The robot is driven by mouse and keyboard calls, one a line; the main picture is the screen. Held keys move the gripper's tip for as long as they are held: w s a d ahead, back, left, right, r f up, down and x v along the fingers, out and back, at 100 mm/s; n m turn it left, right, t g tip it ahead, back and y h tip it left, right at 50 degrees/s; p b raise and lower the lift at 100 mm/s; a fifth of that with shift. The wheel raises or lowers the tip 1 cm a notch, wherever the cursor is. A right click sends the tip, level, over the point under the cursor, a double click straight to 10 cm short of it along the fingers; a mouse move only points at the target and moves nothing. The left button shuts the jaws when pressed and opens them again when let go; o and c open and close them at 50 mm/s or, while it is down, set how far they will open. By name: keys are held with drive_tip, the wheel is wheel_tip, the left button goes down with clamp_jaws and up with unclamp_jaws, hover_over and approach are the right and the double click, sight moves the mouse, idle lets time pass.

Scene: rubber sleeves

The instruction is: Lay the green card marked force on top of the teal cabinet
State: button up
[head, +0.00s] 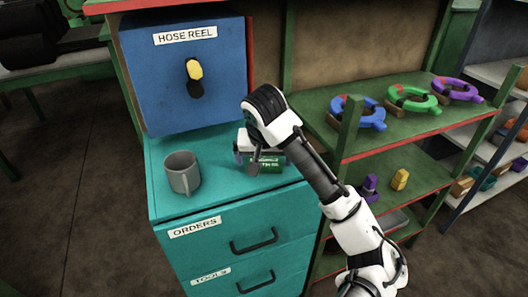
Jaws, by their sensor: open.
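The teal cabinet (215,193) stands in the middle of the head view, with its top surface in sight. A green card (272,167) with white lettering is at the right part of the cabinet top; I cannot read its marking clearly. It looks to be resting on the top, though contact is partly hidden. My gripper (250,161) is open and points down right at the card's left side. The gripper covers part of the card, so I cannot tell whether a finger touches it.
A grey mug (182,172) stands on the cabinet top to the left. A blue box labelled HOSE REEL (150,75) rises behind it. Green shelves (340,130) with coloured rings stand to the right. The teal top between mug and card is clear.

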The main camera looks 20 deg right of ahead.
drive_tip(key=v, duration=1.2)
drive_tip(key=shift+p, duration=0.35)
drive_tip(key=shift+r, duration=0.1)
